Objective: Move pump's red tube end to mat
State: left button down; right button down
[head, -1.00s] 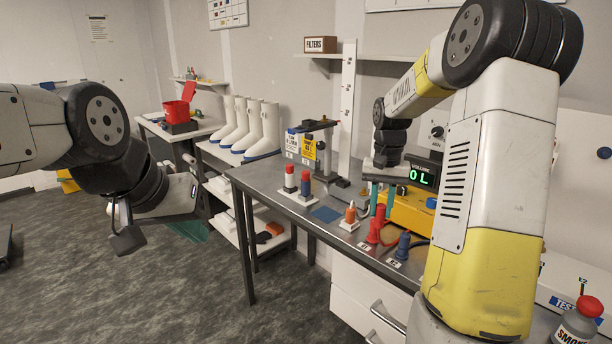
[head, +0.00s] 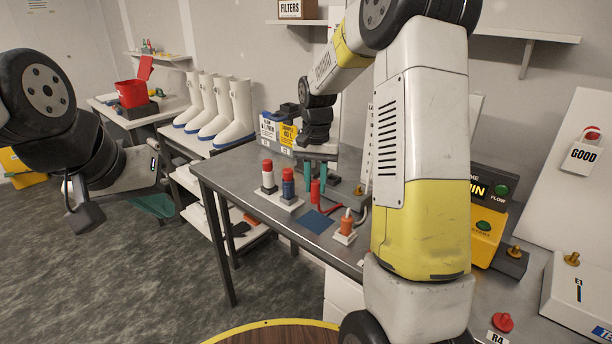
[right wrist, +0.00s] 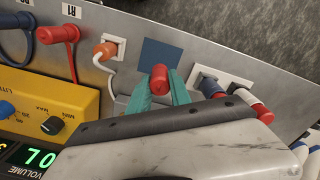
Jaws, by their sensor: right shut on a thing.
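My right gripper (head: 315,187) is shut on the red tube end (head: 315,194), which is upright between its teal fingers. The red tube end also shows in the right wrist view (right wrist: 159,78). It is by the back edge of the small blue mat (head: 317,221); I cannot tell its height above the bench. The mat is bare, also in the right wrist view (right wrist: 161,56). The yellow pump (head: 484,240) is partly hidden by my right arm. My left gripper (head: 153,205) hangs left of the bench, its fingers partly hidden.
A white holder with red-topped and blue posts (head: 288,187) stands left of the mat. An orange plug on a white base (head: 345,228) stands right of it. Red (right wrist: 57,35) and blue plugs sit further along the bench. White boots (head: 235,110) stand on a shelf behind.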

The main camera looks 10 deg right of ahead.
jog(key=shift+f, duration=3.25)
jog(key=shift+s+f, duration=0.1)
jog(key=shift+f, duration=0.1)
jog(key=c, duration=1.1)
grip_release()
notch_tip(320, 180, up, 8)
jog(key=shift+f, duration=0.15)
